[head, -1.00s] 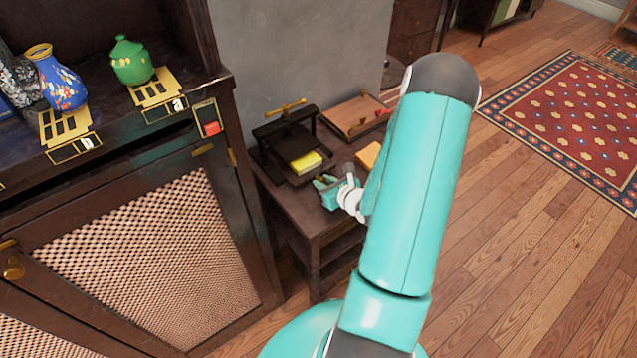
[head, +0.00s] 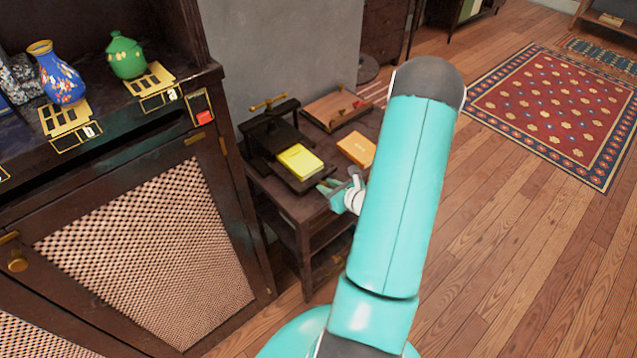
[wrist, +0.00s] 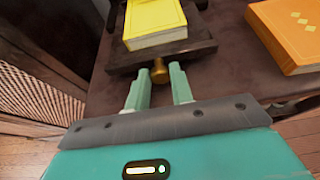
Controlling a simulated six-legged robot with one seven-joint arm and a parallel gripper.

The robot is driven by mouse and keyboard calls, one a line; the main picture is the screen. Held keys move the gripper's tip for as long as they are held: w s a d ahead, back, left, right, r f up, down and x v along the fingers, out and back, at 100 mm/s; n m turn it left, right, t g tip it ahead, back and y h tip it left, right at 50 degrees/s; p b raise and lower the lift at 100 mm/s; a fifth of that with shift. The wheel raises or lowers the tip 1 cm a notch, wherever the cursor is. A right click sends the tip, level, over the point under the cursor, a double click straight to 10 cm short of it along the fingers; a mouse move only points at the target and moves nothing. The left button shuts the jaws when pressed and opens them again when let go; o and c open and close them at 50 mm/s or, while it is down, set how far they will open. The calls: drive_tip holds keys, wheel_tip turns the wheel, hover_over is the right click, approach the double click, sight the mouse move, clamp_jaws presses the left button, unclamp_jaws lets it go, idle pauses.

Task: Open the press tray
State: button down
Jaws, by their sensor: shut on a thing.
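The dark press (head: 268,132) stands on a small dark wooden table, with a brass handle on top. Its tray (wrist: 190,48) is slid out towards me and carries a yellow book (head: 299,161), which also shows in the wrist view (wrist: 155,20). A small brass knob (wrist: 160,70) sits on the tray's front edge. My gripper (wrist: 160,74) is shut on this knob, one finger on each side. In the head view my gripper (head: 326,188) is at the tray's front end, and the knob is hidden there.
An orange book (head: 356,149) lies to the right of the tray. A wooden board (head: 335,108) with a red item lies behind it. A dark cabinet (head: 130,230) with a mesh door and vases on top stands close on the left. The floor to the right is open.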

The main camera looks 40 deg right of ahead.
drive_tip(key=shift+s, duration=0.1)
drive_tip(key=c, duration=1.3)
unclamp_jaws()
drive_tip(key=shift+o, duration=0.2)
drive_tip(key=d+v, duration=0.1)
drive_tip(key=v, duration=1.2)
drive_tip(key=shift+s+a, duration=0.35)
drive_tip(key=shift+a, duration=0.05)
drive_tip(key=shift+r, duration=0.15)
